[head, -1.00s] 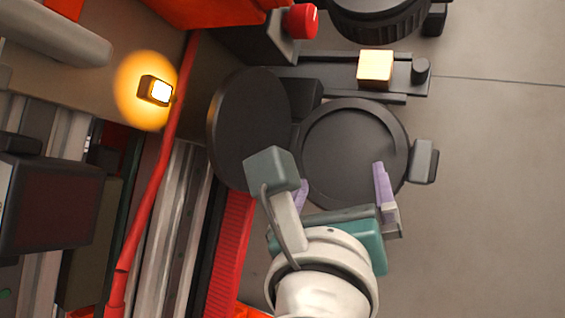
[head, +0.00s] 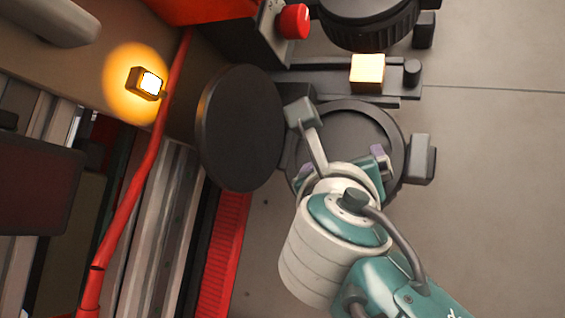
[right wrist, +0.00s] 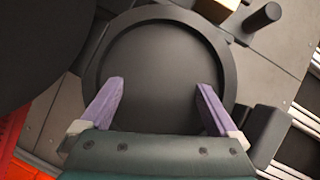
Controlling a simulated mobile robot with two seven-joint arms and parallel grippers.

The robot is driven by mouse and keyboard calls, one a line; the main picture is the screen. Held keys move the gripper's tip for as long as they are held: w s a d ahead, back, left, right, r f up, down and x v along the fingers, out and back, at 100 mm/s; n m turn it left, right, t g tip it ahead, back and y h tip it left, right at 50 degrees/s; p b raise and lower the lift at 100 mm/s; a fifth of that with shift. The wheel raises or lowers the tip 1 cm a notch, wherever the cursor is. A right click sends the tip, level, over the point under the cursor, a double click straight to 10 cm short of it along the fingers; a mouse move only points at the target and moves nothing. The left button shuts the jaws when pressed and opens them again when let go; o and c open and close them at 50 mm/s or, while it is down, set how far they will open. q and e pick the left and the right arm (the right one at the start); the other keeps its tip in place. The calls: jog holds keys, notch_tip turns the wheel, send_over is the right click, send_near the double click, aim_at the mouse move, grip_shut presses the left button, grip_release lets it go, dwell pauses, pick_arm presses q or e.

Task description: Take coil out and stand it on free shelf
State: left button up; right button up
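My right gripper (head: 342,160) comes in from the lower right in the head view. Its purple fingers are wide apart over a round black vessel (head: 395,125) with a raised rim. In the right wrist view, the open fingers (right wrist: 160,84) reach over the vessel (right wrist: 225,50), with nothing seen between them. The vessel's inside looks dark and smooth, and I cannot pick out a coil in it. A round black lid-like disc (head: 240,128) stands swung aside at the vessel's left. I cannot identify a free shelf. My left gripper is not in view.
A glowing yellow block (head: 368,72) sits on a dark rail behind the vessel. A red knob (head: 293,21) and a second, ribbed black round vessel (head: 370,32) are farther back. A lit amber lamp (head: 147,84) and red pipe (head: 134,210) are left. Grey floor (head: 500,170) at right is clear.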

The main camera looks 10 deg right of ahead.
grip_shut()
dwell(0.6)
jog(key=shift+r, duration=0.1)
